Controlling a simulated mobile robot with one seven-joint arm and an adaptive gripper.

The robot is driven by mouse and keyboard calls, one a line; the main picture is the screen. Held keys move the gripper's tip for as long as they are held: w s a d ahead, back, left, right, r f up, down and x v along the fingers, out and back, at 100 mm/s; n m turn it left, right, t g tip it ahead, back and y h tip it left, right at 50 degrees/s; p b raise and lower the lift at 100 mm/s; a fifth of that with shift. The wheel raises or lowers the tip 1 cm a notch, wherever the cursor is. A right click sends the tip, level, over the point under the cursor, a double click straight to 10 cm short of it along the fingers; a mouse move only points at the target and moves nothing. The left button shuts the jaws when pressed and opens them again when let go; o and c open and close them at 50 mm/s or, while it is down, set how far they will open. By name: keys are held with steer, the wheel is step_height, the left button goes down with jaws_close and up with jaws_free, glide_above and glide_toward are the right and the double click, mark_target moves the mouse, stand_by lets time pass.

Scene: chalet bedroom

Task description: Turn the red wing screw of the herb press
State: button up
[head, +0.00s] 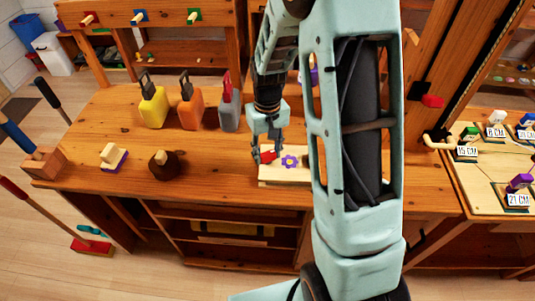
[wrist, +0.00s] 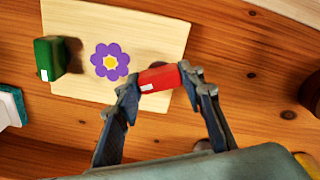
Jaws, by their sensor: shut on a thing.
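The herb press is a pale wooden board (head: 291,179) on the wooden bench, partly hidden by my arm in the head view. It also shows in the wrist view (wrist: 75,28), with a purple flower with a yellow centre (wrist: 110,62) on it. The red wing screw (wrist: 160,79) is at the board's corner, with a small white mark on its face. My gripper (wrist: 163,84) is shut on it, one finger at each end. In the head view my gripper (head: 265,152) reaches down to the red wing screw (head: 268,157). A green wing screw (wrist: 50,59) stands at another edge.
Yellow (head: 153,107), orange (head: 191,109) and grey (head: 228,109) bottles stand behind and left of the press.

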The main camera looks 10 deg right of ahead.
mark_target(267, 153)
steer(key=m, duration=0.6)
steer(key=shift+b, duration=0.35)
steer(key=shift+m, duration=0.3)
steer(key=o, duration=1.2)
steer(key=shift+c, duration=0.2)
step_height(267, 153, up, 12)
